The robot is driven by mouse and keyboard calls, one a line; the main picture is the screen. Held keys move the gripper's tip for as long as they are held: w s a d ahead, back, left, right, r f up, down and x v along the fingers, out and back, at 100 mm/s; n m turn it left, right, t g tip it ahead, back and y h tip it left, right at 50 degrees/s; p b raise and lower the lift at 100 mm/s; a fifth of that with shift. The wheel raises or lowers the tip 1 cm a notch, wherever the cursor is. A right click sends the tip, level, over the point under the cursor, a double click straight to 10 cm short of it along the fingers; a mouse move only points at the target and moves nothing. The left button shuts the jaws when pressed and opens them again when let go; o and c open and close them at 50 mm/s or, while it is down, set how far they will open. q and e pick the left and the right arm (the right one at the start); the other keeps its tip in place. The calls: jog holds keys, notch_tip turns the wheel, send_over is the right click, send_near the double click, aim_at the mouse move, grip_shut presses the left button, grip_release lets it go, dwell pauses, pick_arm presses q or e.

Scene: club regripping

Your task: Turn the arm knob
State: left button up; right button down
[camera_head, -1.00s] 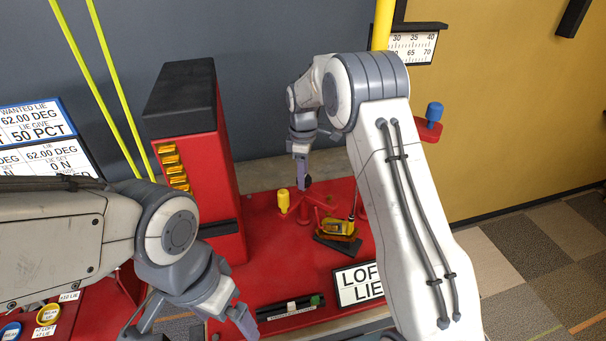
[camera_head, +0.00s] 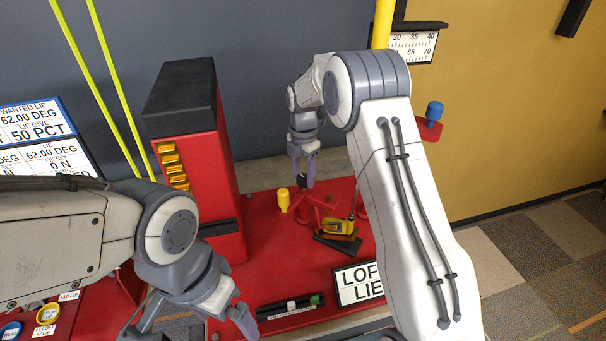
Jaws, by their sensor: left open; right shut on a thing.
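My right gripper (camera_head: 303,178) points down over the red machine table (camera_head: 262,245), beside the tall red cabinet. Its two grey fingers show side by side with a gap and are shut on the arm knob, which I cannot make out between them. Just below the fingertips is a red branching arm (camera_head: 318,203) on the table. My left gripper (camera_head: 195,322) is open and empty at the lower edge of the picture, in front of the table, with its fingers spread wide.
A yellow post (camera_head: 284,200) and a golf club head (camera_head: 340,229) in a yellow clamp are close to my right gripper. The red cabinet (camera_head: 190,150) stands to its left. A loft and lie sign (camera_head: 358,284) and a black holder (camera_head: 290,308) lie at the table's front.

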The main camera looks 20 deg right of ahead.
jog(key=shift+r+n, duration=0.1)
jog(key=shift+n, duration=1.8)
jog(key=shift+c, duration=1.3)
grip_release()
